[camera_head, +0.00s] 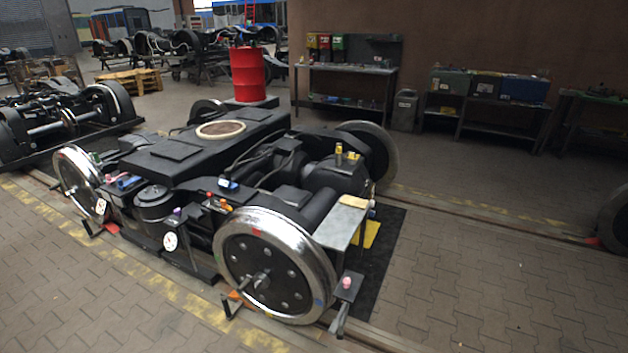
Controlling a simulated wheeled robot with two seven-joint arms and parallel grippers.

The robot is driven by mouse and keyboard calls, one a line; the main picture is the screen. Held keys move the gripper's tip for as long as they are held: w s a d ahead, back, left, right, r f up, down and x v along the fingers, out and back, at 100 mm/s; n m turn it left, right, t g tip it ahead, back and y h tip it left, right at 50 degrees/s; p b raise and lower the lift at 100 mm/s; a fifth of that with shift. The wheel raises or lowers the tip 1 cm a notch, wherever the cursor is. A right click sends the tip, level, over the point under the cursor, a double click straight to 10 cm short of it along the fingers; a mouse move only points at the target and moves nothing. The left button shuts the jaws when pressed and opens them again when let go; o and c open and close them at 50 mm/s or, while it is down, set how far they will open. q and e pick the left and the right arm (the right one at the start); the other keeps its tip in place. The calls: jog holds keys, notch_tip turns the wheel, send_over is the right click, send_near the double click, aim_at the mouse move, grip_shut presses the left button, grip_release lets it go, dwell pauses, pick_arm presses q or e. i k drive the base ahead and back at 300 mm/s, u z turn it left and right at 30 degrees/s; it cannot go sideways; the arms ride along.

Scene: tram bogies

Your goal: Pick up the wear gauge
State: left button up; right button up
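Neither of my grippers is in the head view. A dark tram bogie (195,150) with bright-rimmed wheels stands in the middle. I cannot tell for sure which small item is the wear gauge. A flat tan piece (354,202) lies on a grey plate (341,222) by the near right wheel (265,268). Small yellow pieces (345,155) stand on the bogie's right end. A blue item (228,184) and several orange-red items (215,204) sit above the near side. Blue and red items (127,182) lie near the left wheel (80,182). A pink item (347,283) sits on a small stand.
A red drum (248,75) stands behind the bogie. Workbenches (345,84) and shelves (487,107) line the back wall, with a grey bin (405,110) between them. Another bogie (62,118) is at the left. Paved floor (480,280) is clear at the right front, crossed by rails.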

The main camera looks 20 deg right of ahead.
aim_at(226, 183)
jog(key=u, duration=1.2)
jog(key=i, duration=6.2)
jog(key=z, duration=4.05)
